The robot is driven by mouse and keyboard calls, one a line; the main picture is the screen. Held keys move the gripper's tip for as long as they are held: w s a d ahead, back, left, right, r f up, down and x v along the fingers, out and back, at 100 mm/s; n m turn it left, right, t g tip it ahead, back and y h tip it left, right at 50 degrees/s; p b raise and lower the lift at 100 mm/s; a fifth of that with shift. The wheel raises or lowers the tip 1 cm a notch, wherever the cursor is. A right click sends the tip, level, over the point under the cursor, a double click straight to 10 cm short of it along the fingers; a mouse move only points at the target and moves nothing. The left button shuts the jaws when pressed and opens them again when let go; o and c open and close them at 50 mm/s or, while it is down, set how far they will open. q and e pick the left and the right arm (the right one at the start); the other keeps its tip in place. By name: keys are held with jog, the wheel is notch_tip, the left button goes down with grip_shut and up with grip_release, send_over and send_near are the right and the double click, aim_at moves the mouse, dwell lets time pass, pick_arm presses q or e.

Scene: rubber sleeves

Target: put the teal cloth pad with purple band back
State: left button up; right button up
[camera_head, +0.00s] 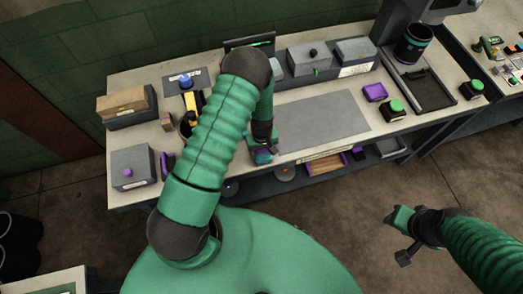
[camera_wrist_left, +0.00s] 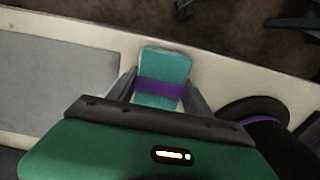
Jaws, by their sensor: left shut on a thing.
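The teal cloth pad with purple band (camera_wrist_left: 163,68) is between the fingers of my left gripper (camera_wrist_left: 160,95), which is shut on it. In the head view the pad (camera_head: 263,157) shows as a small teal patch below my left gripper (camera_head: 265,146), near the front edge of the bench and beside the left end of the grey mat (camera_head: 322,120). I cannot tell whether the pad touches the bench top. My right gripper (camera_head: 405,236) is over the floor at the right, away from the bench; its finger opening is unclear.
A small purple tray (camera_head: 375,92) and a green-topped button (camera_head: 395,107) stand right of the mat. Grey boxes (camera_head: 308,58) line the back. A grey box with purple knob (camera_head: 132,166) stands at the left. A dark round container (camera_wrist_left: 255,118) is beside my left gripper. The mat is clear.

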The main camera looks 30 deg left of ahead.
pick_arm(q)
jog(key=o, duration=1.2)
jog(key=shift+o, duration=1.1)
jog(key=shift+a+f, duration=0.1)
jog(key=shift+a, duration=0.05)
jog(key=shift+o, duration=0.2)
jog(key=shift+a+f, duration=0.1)
jog(key=shift+a, duration=0.45)
jog(key=shift+s+a, duration=0.15)
jog(key=shift+a, duration=0.05)
jog(key=shift+d, duration=0.5)
pick_arm(e)
jog(key=shift+a, duration=0.45)
pick_arm(q)
jog(key=shift+a, duration=0.2)
pick_arm(e)
jog(key=shift+a, duration=0.2)
pick_arm(q)
jog(key=shift+d, duration=0.1)
pick_arm(e)
jog(key=shift+d, duration=0.15)
